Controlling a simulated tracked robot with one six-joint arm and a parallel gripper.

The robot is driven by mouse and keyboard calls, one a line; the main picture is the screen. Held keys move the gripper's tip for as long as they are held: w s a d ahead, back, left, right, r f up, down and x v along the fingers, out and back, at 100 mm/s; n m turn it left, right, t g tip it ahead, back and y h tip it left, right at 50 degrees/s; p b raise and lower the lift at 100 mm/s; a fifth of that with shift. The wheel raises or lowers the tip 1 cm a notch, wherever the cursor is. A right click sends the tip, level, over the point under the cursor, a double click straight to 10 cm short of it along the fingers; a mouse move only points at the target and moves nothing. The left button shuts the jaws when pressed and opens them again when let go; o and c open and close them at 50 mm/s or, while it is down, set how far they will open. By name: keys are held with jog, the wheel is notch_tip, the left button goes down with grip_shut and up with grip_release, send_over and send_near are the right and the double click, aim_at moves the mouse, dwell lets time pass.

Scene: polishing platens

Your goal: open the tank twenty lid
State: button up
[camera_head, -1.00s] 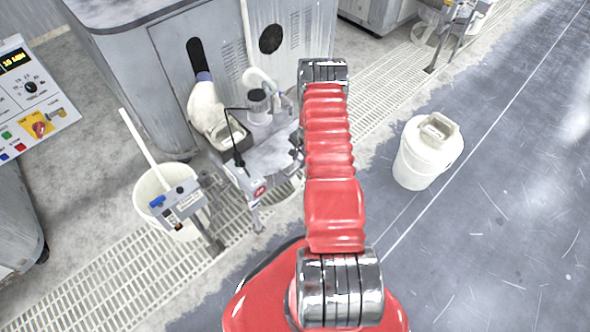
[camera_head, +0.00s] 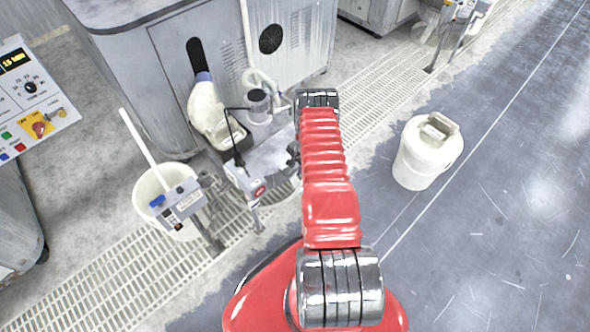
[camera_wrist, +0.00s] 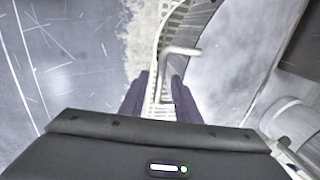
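The grey tank stands low in front of the machine in the head view, with a red tag too small to read. I take its flat grey top (camera_head: 268,160) for the tank lid; it looks shut. In the wrist view a smooth grey curved surface (camera_wrist: 232,50) fills the right of centre, and a pale bent bar handle (camera_wrist: 181,51) stands at its left edge. My gripper's two dark purple fingers (camera_wrist: 158,97) are apart, with the lower part of the bar between or just beyond them. Contact cannot be told. In the head view my gripper (camera_head: 293,157) is mostly hidden by my arm, at the tank's right edge.
A white bucket (camera_head: 167,210) with a stick and a control box (camera_head: 181,203) stand left of the tank. A white lidded pail (camera_head: 416,168) stands on the open floor at right. The grey machine (camera_head: 170,80) is behind, and a control panel (camera_head: 30,95) is far left.

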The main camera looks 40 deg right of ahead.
jog(key=shift+c, duration=0.6)
grip_shut()
